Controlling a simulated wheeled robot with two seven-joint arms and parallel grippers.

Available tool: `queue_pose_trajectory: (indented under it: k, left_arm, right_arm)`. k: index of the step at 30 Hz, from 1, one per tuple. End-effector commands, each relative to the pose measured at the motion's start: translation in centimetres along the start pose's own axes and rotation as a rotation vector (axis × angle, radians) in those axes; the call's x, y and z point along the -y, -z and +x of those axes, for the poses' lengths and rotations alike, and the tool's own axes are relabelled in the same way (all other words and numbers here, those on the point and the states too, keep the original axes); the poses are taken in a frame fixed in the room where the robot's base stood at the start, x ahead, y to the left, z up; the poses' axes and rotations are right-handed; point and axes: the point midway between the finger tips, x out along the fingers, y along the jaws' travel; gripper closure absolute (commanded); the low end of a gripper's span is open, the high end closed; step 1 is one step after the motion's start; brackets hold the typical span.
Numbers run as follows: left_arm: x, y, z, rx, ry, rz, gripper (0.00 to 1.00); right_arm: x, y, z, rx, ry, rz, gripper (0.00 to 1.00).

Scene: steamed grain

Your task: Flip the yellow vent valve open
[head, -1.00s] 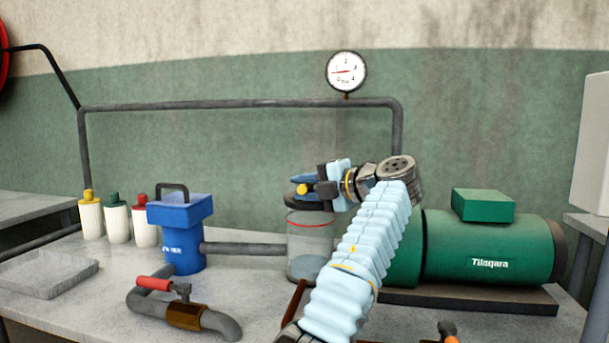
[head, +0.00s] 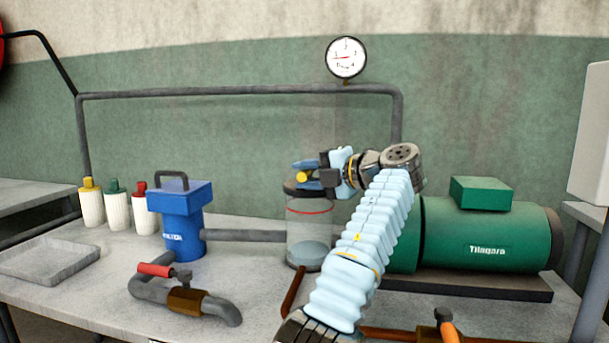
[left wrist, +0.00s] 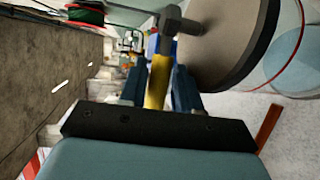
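The yellow vent valve handle (head: 303,177) is at the lid of the glass vessel (head: 309,232). In the left wrist view the yellow handle (left wrist: 158,82) lies lengthwise between my two fingers, joined to a grey stem (left wrist: 171,22) by the dark lid. My left gripper (head: 308,172) reaches in at the lid's level with blue fingers on either side of the handle. The fingers look apart, with a gap on one side; whether one touches the handle I cannot tell. The gripper hides part of the lid and stem. My right gripper is not in view.
A blue filter (head: 182,225) and a red-handled valve (head: 156,270) stand left of the vessel. A green pump (head: 485,240) is to the right, an orange-handled valve (head: 447,326) in front. A gauge (head: 346,58) sits on the pipe above. An empty tray (head: 48,260) lies at left.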

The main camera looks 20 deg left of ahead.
Motion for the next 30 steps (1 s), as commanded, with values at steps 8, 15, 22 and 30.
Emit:
queue_pose_trajectory:
  k: [8, 15, 22, 30]
  left_arm:
    - [-0.5, -0.1, -6.0, 0.004, -0.002, 0.001, 0.67]
    - [-0.5, -0.1, -11.3, 0.003, -0.001, 0.001, 0.67]
    - [-0.1, 0.0, -13.2, 0.000, -0.001, 0.000, 0.67]
    - [0.1, 0.0, -13.3, 0.000, 0.000, 0.000, 0.67]
  right_arm:
    - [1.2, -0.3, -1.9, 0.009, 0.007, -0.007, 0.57]
    - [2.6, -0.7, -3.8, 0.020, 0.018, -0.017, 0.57]
    - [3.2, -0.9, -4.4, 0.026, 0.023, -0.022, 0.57]
    - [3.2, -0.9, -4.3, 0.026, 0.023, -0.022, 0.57]
